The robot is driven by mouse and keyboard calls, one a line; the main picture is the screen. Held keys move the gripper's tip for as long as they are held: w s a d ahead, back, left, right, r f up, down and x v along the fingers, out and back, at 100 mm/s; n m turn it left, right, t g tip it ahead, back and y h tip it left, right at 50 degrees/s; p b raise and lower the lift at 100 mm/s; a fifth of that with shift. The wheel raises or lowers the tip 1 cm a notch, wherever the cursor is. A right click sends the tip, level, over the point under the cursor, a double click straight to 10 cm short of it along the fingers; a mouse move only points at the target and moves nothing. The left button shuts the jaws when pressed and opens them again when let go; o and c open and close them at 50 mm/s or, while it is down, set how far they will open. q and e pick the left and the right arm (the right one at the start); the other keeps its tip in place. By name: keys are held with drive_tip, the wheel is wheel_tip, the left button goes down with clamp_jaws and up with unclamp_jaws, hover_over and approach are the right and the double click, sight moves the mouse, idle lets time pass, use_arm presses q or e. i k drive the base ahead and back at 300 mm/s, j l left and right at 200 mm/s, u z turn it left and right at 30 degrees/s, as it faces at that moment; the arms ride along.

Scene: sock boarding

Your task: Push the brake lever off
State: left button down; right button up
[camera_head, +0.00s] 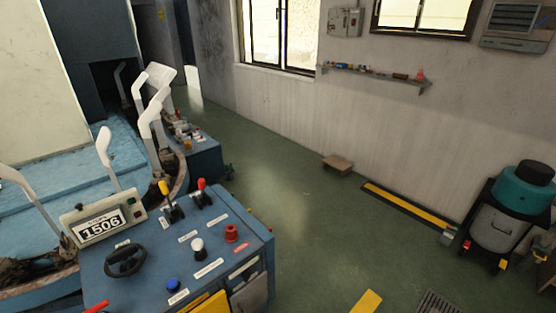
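A blue control console (225,262) stands at the lower left. Two levers rise from the back of its top: one with a yellow knob (164,188) and one with a red knob (201,184). Their small labels are too blurred to read, so I cannot tell which is the brake lever. The red-knobbed lever looks close to upright; the yellow-knobbed one leans a little to the left. Neither of my grippers is in view, and nothing touches the levers.
Green floor (310,220) is open to the right.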

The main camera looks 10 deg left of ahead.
sight(202, 190)
drive_tip(key=u, duration=0.4)
drive_tip(key=i+j+u, duration=0.1)
drive_tip(key=u, duration=0.65)
drive_tip(key=i+u, duration=0.1)
drive_tip(key=u, duration=0.3)
